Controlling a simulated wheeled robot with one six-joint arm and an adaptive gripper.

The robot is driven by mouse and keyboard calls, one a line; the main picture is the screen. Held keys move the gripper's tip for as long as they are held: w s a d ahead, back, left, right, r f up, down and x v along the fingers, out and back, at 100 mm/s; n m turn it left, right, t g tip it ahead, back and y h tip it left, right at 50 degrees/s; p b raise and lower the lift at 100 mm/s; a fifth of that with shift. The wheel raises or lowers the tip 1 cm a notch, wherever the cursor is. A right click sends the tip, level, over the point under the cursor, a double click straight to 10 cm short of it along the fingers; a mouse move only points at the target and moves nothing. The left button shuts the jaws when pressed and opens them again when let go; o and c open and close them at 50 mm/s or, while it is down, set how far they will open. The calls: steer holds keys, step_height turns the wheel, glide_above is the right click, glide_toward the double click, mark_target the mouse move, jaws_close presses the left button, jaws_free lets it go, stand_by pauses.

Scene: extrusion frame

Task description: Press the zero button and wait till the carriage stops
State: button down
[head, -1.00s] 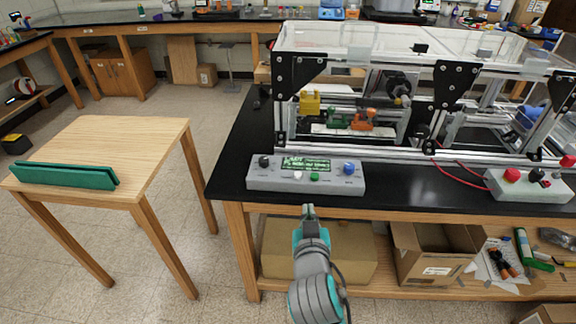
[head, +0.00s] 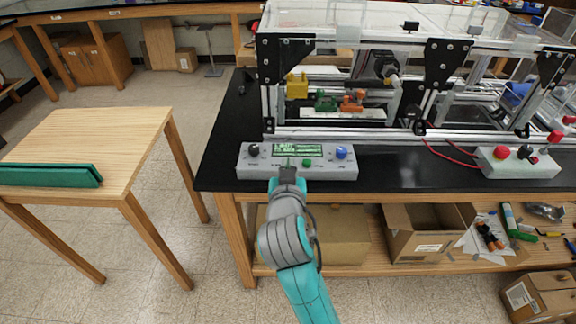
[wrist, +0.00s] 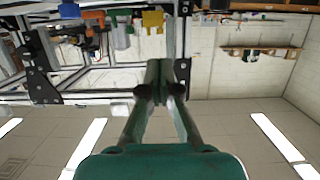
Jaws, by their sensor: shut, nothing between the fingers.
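A grey control box (head: 345,170) sits at the front edge of the black bench. It has a lit green screen (head: 298,149), a black knob (head: 254,150), a blue knob (head: 342,153) and a green button (head: 307,162). Its small labels are unreadable. My gripper (head: 287,166) is shut and empty, with its tips at the box's front, just left of the green button. It hides that part of the panel, and contact is unclear. Inside the frame, green and orange blocks (head: 352,103) sit on a pale plate; I cannot tell whether they move. The wrist view shows the shut fingers (wrist: 160,72).
The clear-topped extrusion frame (head: 350,139) stands behind the box. A second box with a red button (head: 502,153) and red cables is at right. A wooden table with a green slab (head: 50,175) is at left. Cartons lie on the shelf below.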

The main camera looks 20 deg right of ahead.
glide_above(297, 161)
steer(key=s+a, duration=0.3)
steer(key=a, duration=0.1)
steer(key=f, duration=0.5)
steer(key=shift+w+d, duration=0.2)
steer(key=shift+d, duration=0.15)
steer(key=shift+f, duration=0.55)
